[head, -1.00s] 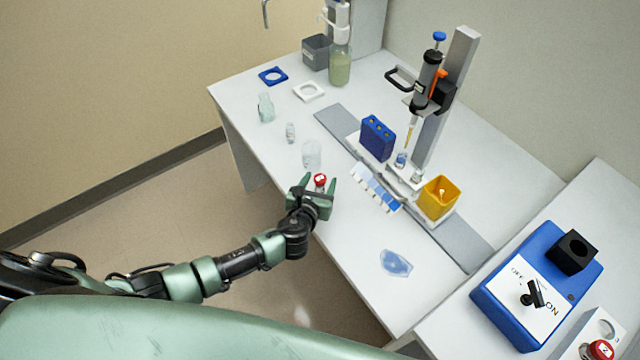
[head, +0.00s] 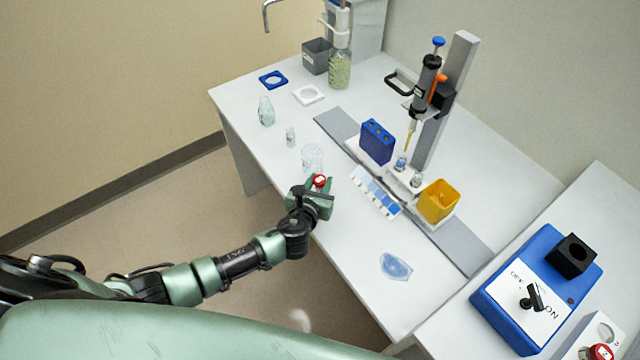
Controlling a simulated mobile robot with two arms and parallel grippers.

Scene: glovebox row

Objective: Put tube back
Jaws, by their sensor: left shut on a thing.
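A red-capped tube (head: 319,180) is held in my left gripper (head: 318,190) near the front edge of the white bench; the gripper hides the tube's body. The gripper is shut on it. A blue block with holes in its top (head: 377,141) stands on the bench, up and right of the gripper. Another red-capped tube (head: 600,353) sits at the bottom right in a light holder (head: 583,343), partly cut off by the picture edge. My right gripper is not in view.
A clear beaker (head: 312,157) stands just behind the gripper. A strip of blue shades (head: 375,193), a yellow bin (head: 438,201) and a pipette on a stand (head: 426,85) are to the right. A blue device with a switch (head: 530,295) is at lower right. The bench's front part near a blue dish (head: 396,267) is clear.

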